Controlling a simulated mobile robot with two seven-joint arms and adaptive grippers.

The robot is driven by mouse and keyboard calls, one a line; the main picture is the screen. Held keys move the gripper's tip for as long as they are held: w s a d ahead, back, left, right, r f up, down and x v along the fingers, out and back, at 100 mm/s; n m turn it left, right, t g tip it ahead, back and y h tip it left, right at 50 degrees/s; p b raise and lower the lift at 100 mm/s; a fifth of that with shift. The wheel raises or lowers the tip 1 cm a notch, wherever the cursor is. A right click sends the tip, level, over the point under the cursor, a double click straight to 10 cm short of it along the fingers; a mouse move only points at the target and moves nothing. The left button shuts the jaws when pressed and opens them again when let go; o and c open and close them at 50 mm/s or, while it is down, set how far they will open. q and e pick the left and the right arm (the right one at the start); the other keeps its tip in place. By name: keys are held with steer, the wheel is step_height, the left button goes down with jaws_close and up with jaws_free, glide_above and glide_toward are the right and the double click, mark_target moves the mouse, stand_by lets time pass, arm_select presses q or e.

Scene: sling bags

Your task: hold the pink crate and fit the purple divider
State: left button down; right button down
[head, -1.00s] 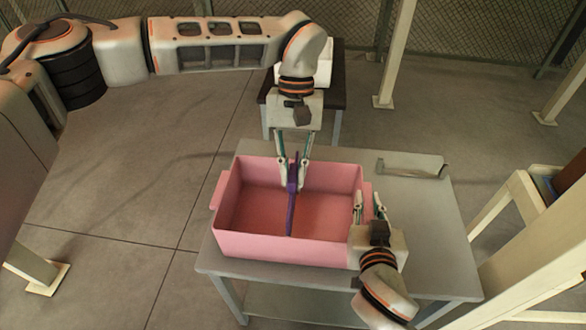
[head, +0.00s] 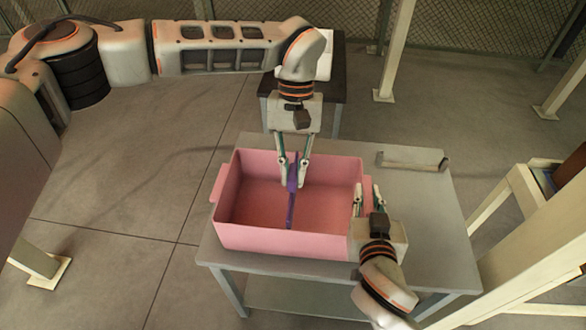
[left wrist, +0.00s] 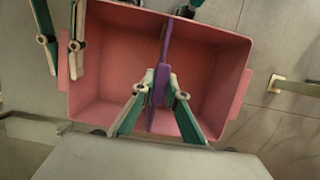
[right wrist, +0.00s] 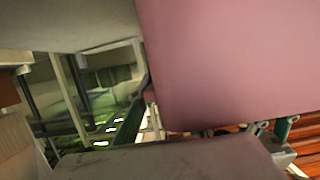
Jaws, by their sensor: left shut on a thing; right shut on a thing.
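The pink crate (head: 285,241) stands open-topped on a grey table. My left gripper (head: 292,180) is over the crate's middle, shut on the upper edge of the purple divider (head: 291,211). The divider stands upright inside, running between the crate's two long walls. In the left wrist view the divider (left wrist: 160,88) splits the crate (left wrist: 105,55) into two parts; whether its lower edge touches the floor is hidden. My right gripper (head: 368,196) is shut on the crate's right end, at the handle side. The crate's pink wall (right wrist: 235,60) fills much of the right wrist view.
The grey table (head: 425,230) has free room right of the crate. A grey bracket-like piece (head: 412,160) lies at its back right. A dark stand (head: 333,90) with a white item is behind. Cream posts (head: 490,265) rise at the right.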

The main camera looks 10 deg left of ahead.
arm_select(q)
steer(key=shift+f, duration=2)
steer(key=c, duration=1.9)
jaws_free()
steer(key=v, duration=1.2)
arm_select(e)
steer(key=c, duration=1.8)
jaws_free()
steer(key=shift+c, duration=0.2)
